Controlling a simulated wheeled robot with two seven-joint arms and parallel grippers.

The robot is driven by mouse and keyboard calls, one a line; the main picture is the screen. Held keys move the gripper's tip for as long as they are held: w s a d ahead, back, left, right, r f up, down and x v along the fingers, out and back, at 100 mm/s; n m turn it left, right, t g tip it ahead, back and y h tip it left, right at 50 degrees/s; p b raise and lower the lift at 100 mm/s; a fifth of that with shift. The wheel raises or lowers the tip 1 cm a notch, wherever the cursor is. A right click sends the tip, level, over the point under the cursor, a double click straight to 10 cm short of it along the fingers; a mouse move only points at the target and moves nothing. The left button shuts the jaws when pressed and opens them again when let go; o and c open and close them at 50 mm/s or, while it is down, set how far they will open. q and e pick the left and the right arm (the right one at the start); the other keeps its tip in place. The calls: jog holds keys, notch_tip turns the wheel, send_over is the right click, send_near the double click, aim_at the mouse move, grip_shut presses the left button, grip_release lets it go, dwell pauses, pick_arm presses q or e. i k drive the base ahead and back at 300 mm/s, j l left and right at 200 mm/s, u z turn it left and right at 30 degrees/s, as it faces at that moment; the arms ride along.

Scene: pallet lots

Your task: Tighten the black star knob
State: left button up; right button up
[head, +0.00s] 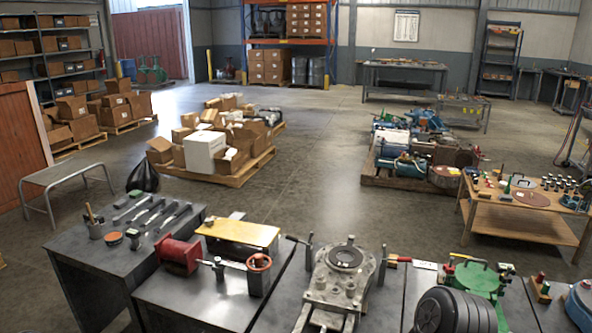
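I cannot make out a black star knob for certain. Several small dark knob-like pieces (558,184) stand on the wooden table at the right, too small to tell their shape. A grey metal fixture (338,282) with a dark ring on top sits on the front bench, with upright posts at its sides. A red vise-like device with a red handwheel (259,263) is left of it. A large black ribbed round part (447,312) is at the bottom right. Neither of my grippers is in view.
Dark metal benches (85,262) line the front, one with hand tools and a cup. A wooden table (522,222) stands at the right. Pallets with boxes (240,172) and machine parts (375,178) stand on the floor. The concrete floor (325,185) between them is clear.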

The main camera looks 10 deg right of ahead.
aim_at(508, 279)
jog(key=z, duration=1.65)
jog(key=i+l+z, duration=0.25)
jog(key=i+l, duration=0.3)
jog(key=i+l+z, duration=0.25)
jog(key=i+l, duration=0.3)
